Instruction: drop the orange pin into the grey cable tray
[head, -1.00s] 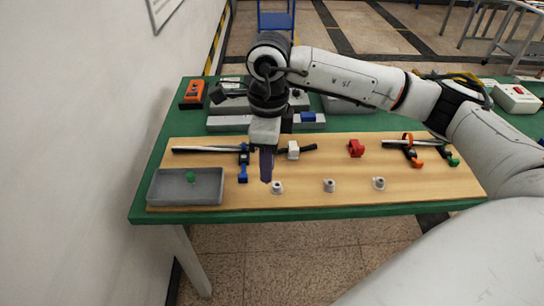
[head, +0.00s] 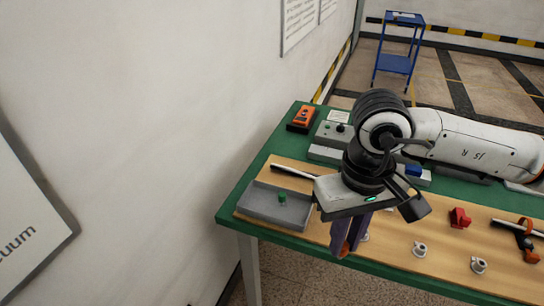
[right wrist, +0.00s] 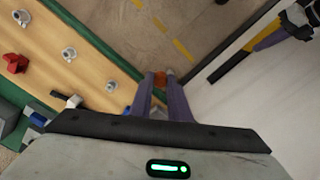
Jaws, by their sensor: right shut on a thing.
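The grey cable tray (head: 256,209) sits at the left end of the wooden board, with a small green pin (head: 282,197) inside. My right gripper (head: 345,250) points down over the front edge of the board, to the right of the tray and apart from it. It is shut on the orange pin (head: 345,246), of which only a small part shows between the purple fingers. In the right wrist view the orange pin (right wrist: 160,79) shows between the fingertips (right wrist: 160,82). My left gripper is not in view.
A red part (head: 459,218) and white fittings (head: 419,249) stand on the wooden board (head: 390,260). A black-and-orange box (head: 302,119) stands at the back left of the green table (head: 255,165). The wall is close on the left.

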